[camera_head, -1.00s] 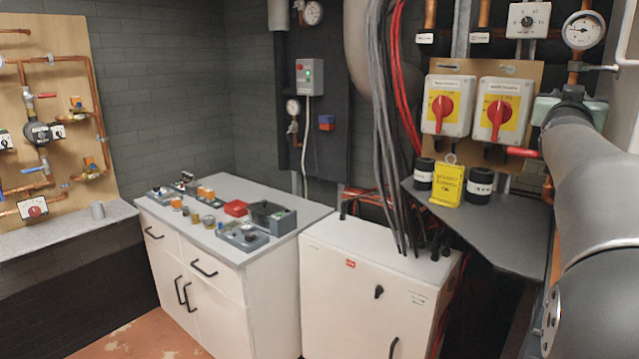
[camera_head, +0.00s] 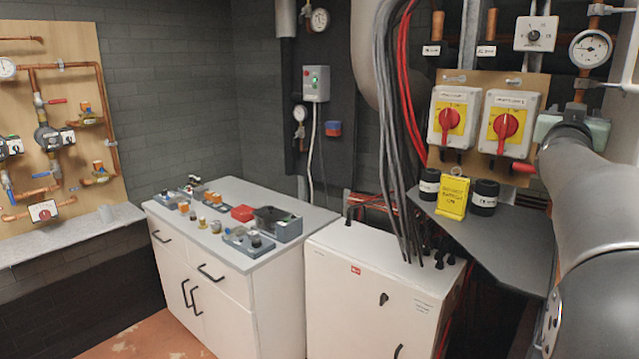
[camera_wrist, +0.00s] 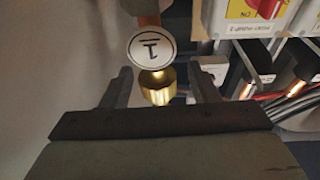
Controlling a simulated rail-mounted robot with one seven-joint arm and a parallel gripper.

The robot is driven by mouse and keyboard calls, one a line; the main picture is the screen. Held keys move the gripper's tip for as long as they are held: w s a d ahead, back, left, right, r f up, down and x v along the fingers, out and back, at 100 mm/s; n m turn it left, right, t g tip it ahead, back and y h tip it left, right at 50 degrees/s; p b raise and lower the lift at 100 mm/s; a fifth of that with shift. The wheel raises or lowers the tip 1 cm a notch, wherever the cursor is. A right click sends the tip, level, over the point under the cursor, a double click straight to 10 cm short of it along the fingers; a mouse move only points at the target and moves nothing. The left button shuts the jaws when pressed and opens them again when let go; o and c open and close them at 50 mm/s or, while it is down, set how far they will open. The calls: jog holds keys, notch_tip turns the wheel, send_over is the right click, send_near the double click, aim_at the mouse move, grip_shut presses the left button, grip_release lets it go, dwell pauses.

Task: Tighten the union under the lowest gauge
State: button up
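In the wrist view a ribbed brass union nut (camera_wrist: 158,87) sits between the two fingers of my gripper (camera_wrist: 160,72). The fingers stand apart, one on each side, with a visible gap to the nut. Another gauge (camera_head: 299,113), lower in the picture, is on the dark panel at the back.
Two yellow-plated red rotary switches (camera_head: 454,117) (camera_head: 506,124) are left of my gripper, with a red lever handle (camera_head: 523,167) close below. A grey shelf (camera_head: 500,233) with black canisters lies underneath. Cables (camera_head: 390,150) hang further left. A white cabinet (camera_head: 365,300) stands below.

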jog(key=shift+r+p, duration=0.1)
jog(key=shift+p, duration=1)
jog(key=shift+s, duration=0.1)
jog(key=shift+s+a+f, duration=0.3)
jog(key=b+v, duration=0.1)
jog(key=v, duration=2)
jog(key=shift+w+a, duration=0.25)
